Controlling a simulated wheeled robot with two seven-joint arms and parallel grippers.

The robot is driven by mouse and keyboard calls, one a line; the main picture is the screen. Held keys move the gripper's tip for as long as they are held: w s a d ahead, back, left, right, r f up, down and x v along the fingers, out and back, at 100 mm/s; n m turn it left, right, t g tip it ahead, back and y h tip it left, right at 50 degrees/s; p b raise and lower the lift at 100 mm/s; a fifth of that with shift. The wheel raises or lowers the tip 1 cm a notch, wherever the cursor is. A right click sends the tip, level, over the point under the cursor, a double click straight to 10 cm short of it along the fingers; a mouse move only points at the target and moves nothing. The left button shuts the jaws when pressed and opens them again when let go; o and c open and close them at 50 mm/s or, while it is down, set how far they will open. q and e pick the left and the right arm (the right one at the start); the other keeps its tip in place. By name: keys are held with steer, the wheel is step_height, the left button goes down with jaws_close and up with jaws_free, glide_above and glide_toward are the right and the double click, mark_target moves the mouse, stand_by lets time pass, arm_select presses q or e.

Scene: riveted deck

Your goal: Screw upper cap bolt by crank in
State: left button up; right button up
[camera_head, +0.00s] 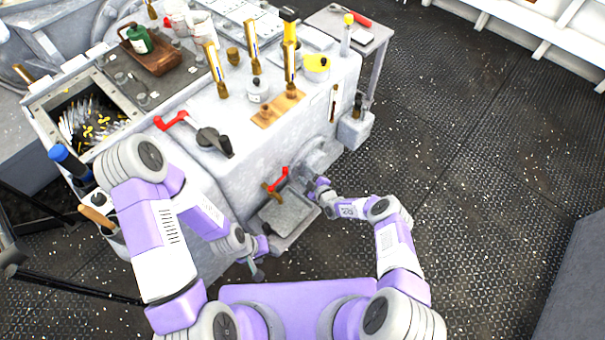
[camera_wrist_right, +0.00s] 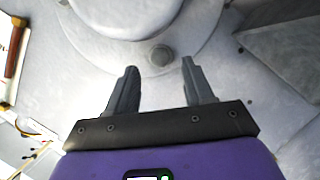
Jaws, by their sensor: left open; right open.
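A round pale metal cap (camera_wrist_right: 125,15) fills the top of the right wrist view. A grey hex-headed bolt (camera_wrist_right: 160,55) sits at its lower rim. My right gripper (camera_wrist_right: 160,85) is open and empty, with the bolt between and just beyond its fingertips. In the head view my right gripper (camera_head: 318,188) is at the machine's front face, beside the rounded housing (camera_head: 320,155). My left gripper (camera_head: 262,262) is low, near the front tray, open with nothing visible in it. A red-handled crank-like part (camera_head: 278,181) is on the front above the tray. Whether it is the crank, I cannot tell.
A grey tray (camera_head: 285,213) juts from the machine's front. Another red handle (camera_head: 172,122) and a black lever (camera_head: 214,140) are on the machine top (camera_head: 185,150). Brass cylinders (camera_head: 254,60) stand farther back. The riveted deck (camera_head: 480,180) at right is clear.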

mark_target(301, 168)
steer(key=shift+b+x, duration=0.85)
steer(key=shift+x, duration=0.8)
jaws_close()
steer(key=shift+w+d+r+m+g+y, duration=0.1)
steer(key=shift+m+g+y, duration=0.25)
steer(key=shift+m+g, duration=0.45)
steer(key=shift+w+d+m+g+y, duration=0.1)
steer(key=shift+m+g+y, duration=0.3)
steer(key=shift+m, duration=0.7)
jaws_free()
